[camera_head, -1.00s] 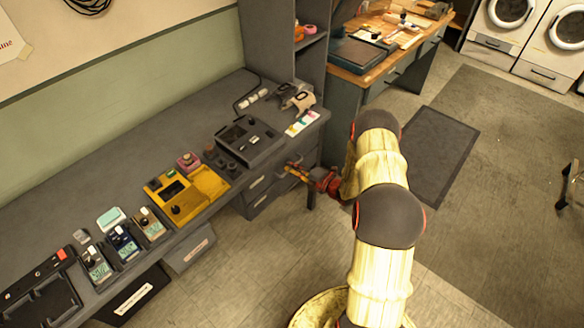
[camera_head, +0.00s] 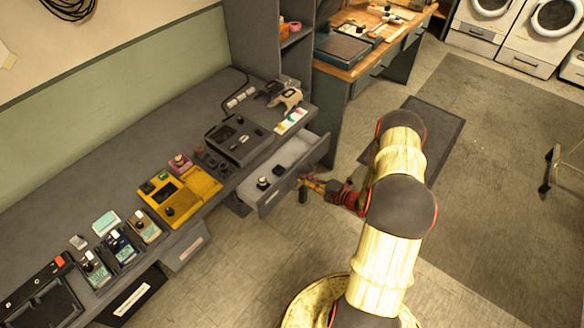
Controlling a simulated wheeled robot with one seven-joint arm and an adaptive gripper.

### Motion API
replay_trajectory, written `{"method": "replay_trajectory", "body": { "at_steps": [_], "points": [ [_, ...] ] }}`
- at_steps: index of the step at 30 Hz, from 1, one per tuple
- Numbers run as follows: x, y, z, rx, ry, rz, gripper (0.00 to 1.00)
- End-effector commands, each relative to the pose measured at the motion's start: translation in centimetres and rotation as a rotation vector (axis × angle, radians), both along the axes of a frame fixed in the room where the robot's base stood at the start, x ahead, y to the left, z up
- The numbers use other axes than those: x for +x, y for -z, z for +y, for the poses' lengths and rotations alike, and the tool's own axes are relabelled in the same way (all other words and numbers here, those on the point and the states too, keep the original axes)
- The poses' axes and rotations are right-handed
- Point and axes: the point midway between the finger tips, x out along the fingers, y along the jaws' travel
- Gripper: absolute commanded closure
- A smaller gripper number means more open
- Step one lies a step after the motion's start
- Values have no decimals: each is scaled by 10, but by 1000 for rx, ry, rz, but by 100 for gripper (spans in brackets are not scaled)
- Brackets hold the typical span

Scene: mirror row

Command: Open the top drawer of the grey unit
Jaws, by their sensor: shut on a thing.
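The top drawer (camera_head: 284,168) of the grey unit stands pulled out from under the bench top. Its light inside shows, with a few small dark objects (camera_head: 264,183) in it. My gripper (camera_head: 306,183) is at the drawer's front, shut on its handle; the handle itself is mostly hidden by the fingers. The lower part of the grey unit is largely hidden beneath the open drawer.
The grey bench (camera_head: 110,160) carries a yellow device (camera_head: 178,196), a dark device (camera_head: 238,138) and several small boxes. A wooden-topped desk (camera_head: 350,66) stands behind, with a dark floor mat (camera_head: 440,125) to its right. The floor at the right is mostly clear.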

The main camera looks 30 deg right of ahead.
Motion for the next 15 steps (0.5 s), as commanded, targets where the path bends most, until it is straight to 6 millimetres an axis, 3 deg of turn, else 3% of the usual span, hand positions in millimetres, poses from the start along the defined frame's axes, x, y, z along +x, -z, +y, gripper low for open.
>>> {"method": "replay_trajectory", "body": {
  "at_steps": [6,15],
  "points": [
    [-52,-1,-21,2,7,2,100],
    [-96,0,-36,1,3,0,100]
  ]
}}
